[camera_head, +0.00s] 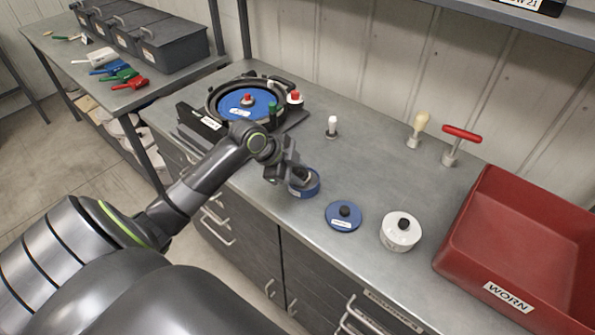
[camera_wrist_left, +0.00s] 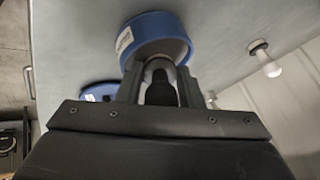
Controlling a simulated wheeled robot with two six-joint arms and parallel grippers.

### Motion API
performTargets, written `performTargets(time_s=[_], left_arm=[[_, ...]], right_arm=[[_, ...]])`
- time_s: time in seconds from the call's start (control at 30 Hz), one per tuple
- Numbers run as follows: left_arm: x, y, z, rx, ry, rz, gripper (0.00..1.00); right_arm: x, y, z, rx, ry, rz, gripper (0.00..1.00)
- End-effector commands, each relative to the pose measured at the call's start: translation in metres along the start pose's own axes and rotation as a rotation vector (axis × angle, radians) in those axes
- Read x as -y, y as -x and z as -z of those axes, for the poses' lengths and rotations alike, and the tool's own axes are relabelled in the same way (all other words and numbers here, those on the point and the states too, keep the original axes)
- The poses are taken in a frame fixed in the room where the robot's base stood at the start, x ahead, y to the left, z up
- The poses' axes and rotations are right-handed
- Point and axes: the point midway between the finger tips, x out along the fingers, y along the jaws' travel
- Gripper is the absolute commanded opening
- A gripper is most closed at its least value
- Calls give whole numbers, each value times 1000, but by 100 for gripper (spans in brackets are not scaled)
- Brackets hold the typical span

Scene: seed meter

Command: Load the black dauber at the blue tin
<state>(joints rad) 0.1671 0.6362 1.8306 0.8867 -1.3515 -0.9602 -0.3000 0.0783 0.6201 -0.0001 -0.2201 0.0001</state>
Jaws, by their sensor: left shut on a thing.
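The blue tin (camera_head: 304,183) stands open on the grey bench, left of its blue lid. The tin also shows in the left wrist view (camera_wrist_left: 157,35), just beyond my fingertips. My left gripper (camera_head: 292,172) is at the tin's near left side and above it. It is shut on a dark piece, which looks like the black dauber (camera_wrist_left: 160,90), between the fingers in the left wrist view. The dauber's tip is hard to make out, and I cannot tell whether it touches the tin's inside. My right gripper is not in view.
The blue lid (camera_head: 343,216) and a white lidded tin (camera_head: 401,232) lie to the right. A red tray (camera_head: 485,262) fills the right end. A white-topped peg (camera_head: 332,126), a cream-headed tool (camera_head: 418,128) and a red T-handle (camera_head: 461,135) stand behind. The round seed meter (camera_head: 225,87) is at back left.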

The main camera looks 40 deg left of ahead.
Motion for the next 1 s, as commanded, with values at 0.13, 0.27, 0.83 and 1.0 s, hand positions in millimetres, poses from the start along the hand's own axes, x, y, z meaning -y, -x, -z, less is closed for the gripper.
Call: performTargets(time_s=[0.13,0.27,0.83,1.0], left_arm=[[-3,2,-2,8,8,-15,10],[2,12,4,7,7,-11,11],[21,52,29,2,2,-3,11],[23,58,33,1,1,-3,11]], right_arm=[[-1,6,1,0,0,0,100],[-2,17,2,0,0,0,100],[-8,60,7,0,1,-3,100],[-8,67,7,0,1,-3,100]])
